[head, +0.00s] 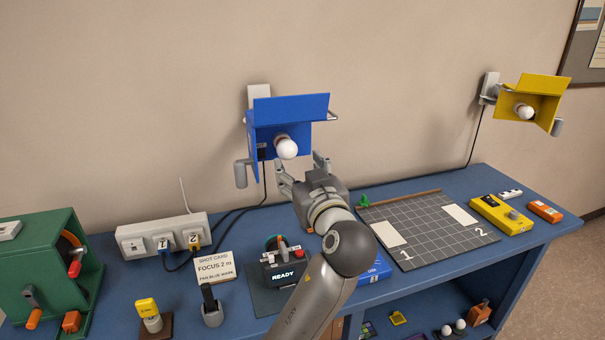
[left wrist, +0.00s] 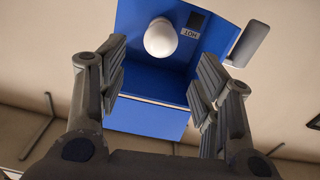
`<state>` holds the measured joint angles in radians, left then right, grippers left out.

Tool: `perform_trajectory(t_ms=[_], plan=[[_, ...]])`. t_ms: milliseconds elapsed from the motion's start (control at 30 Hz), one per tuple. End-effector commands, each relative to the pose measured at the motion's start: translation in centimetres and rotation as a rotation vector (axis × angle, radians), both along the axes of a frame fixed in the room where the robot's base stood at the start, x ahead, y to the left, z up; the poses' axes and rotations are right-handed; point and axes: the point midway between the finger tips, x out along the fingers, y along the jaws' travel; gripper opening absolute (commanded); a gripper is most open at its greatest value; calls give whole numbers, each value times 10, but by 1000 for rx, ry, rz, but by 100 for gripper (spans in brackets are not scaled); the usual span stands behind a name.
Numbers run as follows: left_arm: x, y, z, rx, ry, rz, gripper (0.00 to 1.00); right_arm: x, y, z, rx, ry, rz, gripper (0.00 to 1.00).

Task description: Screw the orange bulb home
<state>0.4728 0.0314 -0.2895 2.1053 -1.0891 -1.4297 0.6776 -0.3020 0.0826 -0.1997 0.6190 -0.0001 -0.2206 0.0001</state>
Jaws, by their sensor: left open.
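No plainly orange bulb shows. A white bulb (head: 287,148) sits in the blue lamp housing (head: 292,107) on the wall, its neck partly visible. How far it is seated I cannot tell. My left gripper (head: 302,171) is open and empty, just below and in front of this bulb. In the left wrist view, the bulb (left wrist: 160,38) shows beyond and between the spread fingers (left wrist: 159,75), apart from both. My right gripper is not in view.
A yellow lamp housing (head: 540,85) with another white bulb (head: 524,111) is at right. On the blue bench (head: 345,195) are a power strip (head: 163,237), a shot card (head: 213,267), a READY box (head: 284,270) and a grey grid mat (head: 425,222). Two white bulbs (head: 460,324) lie on the lower shelf.

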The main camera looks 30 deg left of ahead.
Motion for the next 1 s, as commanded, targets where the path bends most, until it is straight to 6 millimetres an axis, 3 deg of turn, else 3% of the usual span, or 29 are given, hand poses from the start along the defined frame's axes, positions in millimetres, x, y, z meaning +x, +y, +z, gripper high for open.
perform_trajectory(t_ms=[267, 633, 1000], plan=[[22, 26, 1, 3, 2, 2, 59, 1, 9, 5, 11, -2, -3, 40], [52, 59, 1, 3, 3, 1, 59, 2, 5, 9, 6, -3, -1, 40], [55, 63, -1, 0, 3, -1, 59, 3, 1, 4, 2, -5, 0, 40]])
